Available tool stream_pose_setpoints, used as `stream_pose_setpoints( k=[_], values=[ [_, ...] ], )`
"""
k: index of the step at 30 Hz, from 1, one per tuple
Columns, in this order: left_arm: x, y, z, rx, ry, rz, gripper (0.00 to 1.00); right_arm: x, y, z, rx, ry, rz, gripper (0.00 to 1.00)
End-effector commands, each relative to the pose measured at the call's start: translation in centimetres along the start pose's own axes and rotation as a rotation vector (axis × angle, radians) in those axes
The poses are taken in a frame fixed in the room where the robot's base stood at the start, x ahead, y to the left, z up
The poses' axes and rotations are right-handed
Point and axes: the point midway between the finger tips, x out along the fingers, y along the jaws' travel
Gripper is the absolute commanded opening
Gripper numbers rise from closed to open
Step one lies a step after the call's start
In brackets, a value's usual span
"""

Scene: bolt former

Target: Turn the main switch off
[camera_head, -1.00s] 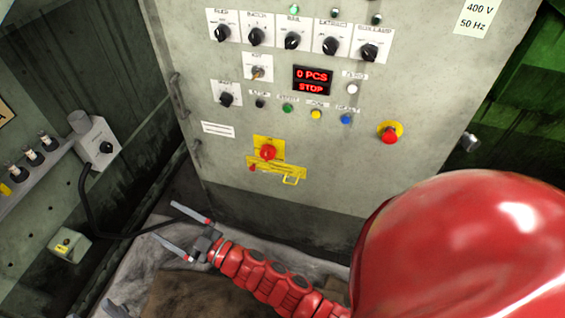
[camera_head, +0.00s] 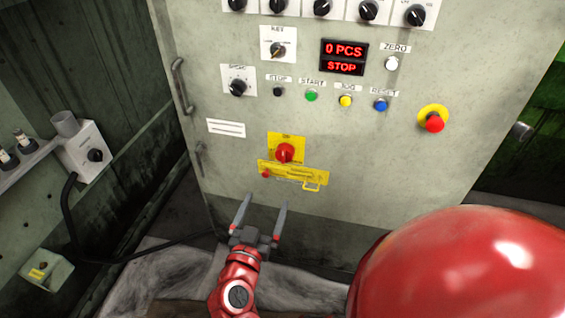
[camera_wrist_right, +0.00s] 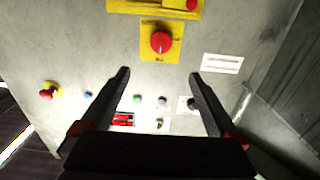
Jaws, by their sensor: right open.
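The main switch (camera_head: 285,153) is a red rotary knob on a yellow plate, low on the grey cabinet front. A yellow lockout strip with a small red part and a hasp (camera_head: 293,174) sits just below it. In the right wrist view the red knob (camera_wrist_right: 161,42) is beyond the fingertips, near the top centre, with the picture upside down. My right gripper (camera_head: 262,200) is open and empty, below and slightly left of the switch, fingers pointing up toward the cabinet. It also shows in the right wrist view (camera_wrist_right: 157,75). My left gripper does not show.
The cabinet (camera_head: 400,180) carries a display (camera_head: 344,57) reading 0 PCS and STOP, several push buttons, and a red emergency button (camera_head: 433,121) on yellow at the right. Rotary knobs line its top. A grey switch box (camera_head: 88,150) with a cable is at the left.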

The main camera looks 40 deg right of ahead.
Motion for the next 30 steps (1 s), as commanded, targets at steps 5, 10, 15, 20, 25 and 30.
stream_pose_setpoints(
  k=[5,10,15,20,25,30],
  values=[
    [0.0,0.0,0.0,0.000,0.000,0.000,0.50,2.4,0.2,-0.1,-0.002,0.001,0.008,0.95],
    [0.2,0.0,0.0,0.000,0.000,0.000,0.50,5.8,0.2,-0.1,-0.002,-0.001,0.009,0.95],
    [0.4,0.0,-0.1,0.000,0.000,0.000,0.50,9.7,0.2,-0.2,-0.003,0.001,0.007,0.95],
    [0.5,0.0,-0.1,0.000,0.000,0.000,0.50,13.2,0.2,-0.1,-0.006,0.000,0.007,0.95],
    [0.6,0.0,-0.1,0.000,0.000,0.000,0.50,15.7,0.0,-0.1,-0.005,0.002,0.002,0.95],
    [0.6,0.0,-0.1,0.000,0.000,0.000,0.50,16.8,-0.1,0.0,-0.007,0.002,-0.002,0.95]
  ],
)
